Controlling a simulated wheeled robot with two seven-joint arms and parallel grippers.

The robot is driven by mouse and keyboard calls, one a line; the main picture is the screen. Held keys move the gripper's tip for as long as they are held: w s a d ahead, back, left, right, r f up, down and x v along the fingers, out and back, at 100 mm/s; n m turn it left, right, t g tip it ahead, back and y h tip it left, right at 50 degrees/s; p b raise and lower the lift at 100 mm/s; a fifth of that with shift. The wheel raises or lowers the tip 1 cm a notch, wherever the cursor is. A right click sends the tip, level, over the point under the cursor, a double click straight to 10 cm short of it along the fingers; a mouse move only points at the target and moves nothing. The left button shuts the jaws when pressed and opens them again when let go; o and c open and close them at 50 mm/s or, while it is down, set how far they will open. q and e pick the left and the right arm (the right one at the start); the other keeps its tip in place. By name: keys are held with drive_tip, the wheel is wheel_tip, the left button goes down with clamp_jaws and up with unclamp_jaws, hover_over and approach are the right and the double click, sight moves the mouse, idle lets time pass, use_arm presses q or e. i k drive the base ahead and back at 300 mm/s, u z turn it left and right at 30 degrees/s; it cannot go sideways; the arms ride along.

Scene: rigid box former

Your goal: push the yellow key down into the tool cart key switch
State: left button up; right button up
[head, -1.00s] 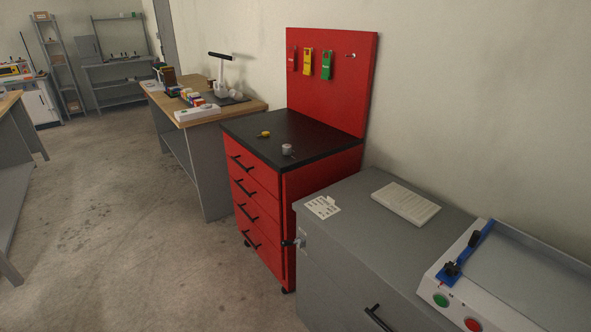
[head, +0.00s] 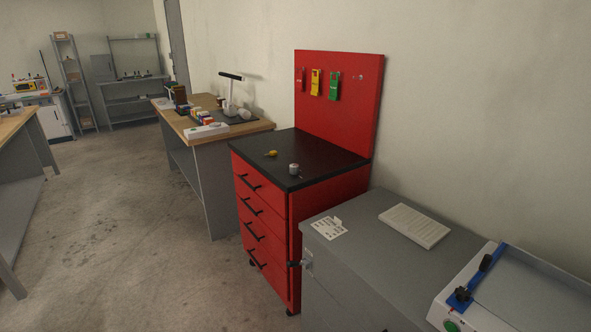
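The yellow key (head: 271,154) lies on the black top of the red tool cart (head: 330,182), left of the key switch. The key switch (head: 294,169) is a small grey cylinder standing near the front right edge of that top, with a small part sticking out at its base. The key and the switch are apart. Neither of my grippers shows in the head view.
The cart's red back panel (head: 364,110) carries red, yellow and green tags. A grey cabinet (head: 350,270) with a white keypad-like slab (head: 414,224) stands at right. A wooden-topped bench (head: 245,126) stands behind the cart. Open floor (head: 120,230) lies at left.

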sight(294, 167)
drive_tip(key=u, duration=0.2)
drive_tip(key=i, duration=0.5)
drive_tip(key=u, duration=0.5)
drive_tip(key=i, duration=1.4)
drive_tip(key=z, duration=0.15)
